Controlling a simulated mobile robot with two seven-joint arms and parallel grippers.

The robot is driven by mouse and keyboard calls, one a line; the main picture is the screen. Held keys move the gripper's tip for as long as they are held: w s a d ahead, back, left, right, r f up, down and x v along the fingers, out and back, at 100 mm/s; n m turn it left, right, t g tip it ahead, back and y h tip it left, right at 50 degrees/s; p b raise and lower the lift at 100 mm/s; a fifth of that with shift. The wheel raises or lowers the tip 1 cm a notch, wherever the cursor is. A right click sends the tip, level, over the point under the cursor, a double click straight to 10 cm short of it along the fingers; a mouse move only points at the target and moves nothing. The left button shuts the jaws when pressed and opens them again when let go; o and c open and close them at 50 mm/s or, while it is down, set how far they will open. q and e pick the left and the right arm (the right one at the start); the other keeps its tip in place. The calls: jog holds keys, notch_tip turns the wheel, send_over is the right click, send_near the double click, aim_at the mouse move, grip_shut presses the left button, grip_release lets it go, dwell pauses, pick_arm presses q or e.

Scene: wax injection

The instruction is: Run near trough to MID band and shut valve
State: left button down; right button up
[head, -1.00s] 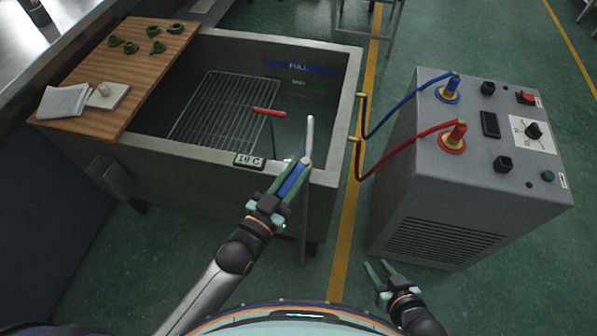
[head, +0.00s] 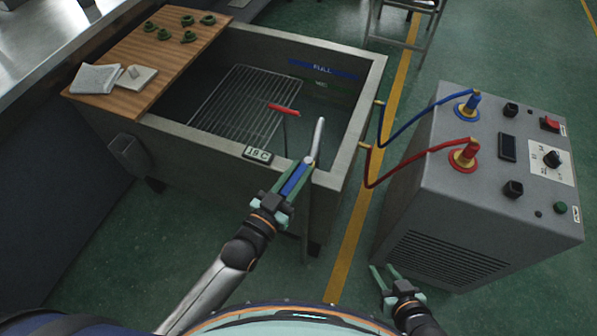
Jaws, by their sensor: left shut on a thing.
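The near trough (head: 345,140) is a grey tank with a wire rack (head: 235,105) inside. On its inner back wall are a blue FULL band (head: 322,70) and a dim, darker green band (head: 318,86) below it. I cannot make out a water line. A pale spout (head: 318,138) stands at the trough's front right corner, with a blue valve lever (head: 295,178) beside it. My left gripper (head: 289,186) is shut on the blue lever, outside the front wall. A red handle (head: 284,110) stands inside the trough. My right gripper (head: 385,277) is open and empty over the floor.
A wooden board (head: 150,65) on the trough's left holds green pieces and cloths. A temperature plate (head: 257,153) reads about 19 C. A grey chiller (head: 440,215) stands right, its blue and red hoses (head: 410,165) reaching the trough. Floor between is clear.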

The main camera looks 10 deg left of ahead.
pick_arm(q)
jog(key=c, duration=0.7)
grip_release()
jog(key=v, duration=1.2)
jog(key=shift+s, duration=0.2)
